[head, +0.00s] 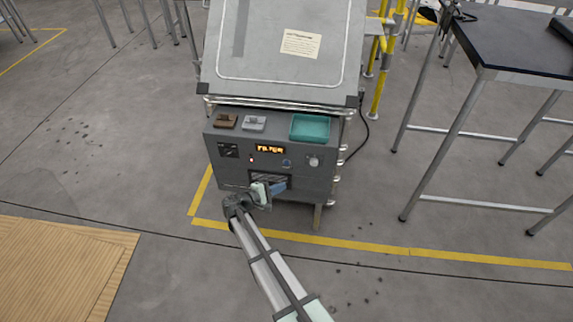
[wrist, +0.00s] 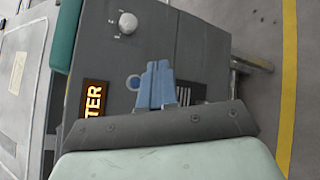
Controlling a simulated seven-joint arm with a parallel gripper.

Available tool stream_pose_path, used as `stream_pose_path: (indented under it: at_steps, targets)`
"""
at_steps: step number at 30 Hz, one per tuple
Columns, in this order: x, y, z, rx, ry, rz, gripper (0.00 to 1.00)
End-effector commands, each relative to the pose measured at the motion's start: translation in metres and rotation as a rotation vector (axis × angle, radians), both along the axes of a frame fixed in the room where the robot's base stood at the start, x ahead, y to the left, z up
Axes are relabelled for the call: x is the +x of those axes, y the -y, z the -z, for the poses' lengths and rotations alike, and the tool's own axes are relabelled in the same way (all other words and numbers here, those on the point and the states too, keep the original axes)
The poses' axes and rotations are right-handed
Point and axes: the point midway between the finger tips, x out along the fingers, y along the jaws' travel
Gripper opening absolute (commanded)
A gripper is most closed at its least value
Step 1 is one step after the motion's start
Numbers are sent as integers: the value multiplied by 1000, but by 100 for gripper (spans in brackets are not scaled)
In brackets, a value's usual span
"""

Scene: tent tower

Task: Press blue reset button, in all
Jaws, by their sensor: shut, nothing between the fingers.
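The blue reset button (head: 287,163) is a small round ringed button on the front panel of a grey machine, between the lit orange display (head: 270,150) and a white knob (head: 314,161). It also shows in the wrist view (wrist: 133,81), just left of my fingertips and partly beside them. My gripper (head: 283,186) has blue fingers and is shut and empty. In the head view it is below the button, in front of the slotted vent, apart from the button. In the wrist view the shut fingers (wrist: 160,66) stand before the panel; their exact distance from it is hard to tell.
A teal tray (head: 310,128), a brown block (head: 226,121) and a grey block (head: 254,123) sit on the ledge above. A dark table (head: 520,45) stands right. The floor in front is open.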

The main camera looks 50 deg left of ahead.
Motion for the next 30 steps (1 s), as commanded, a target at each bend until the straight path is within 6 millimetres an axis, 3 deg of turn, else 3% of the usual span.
stream_pose_path:
  at_steps: [18,30]
  targets:
    - [46,-48,1,0,0,1,0]
    - [58,-58,0,0,0,0,0]
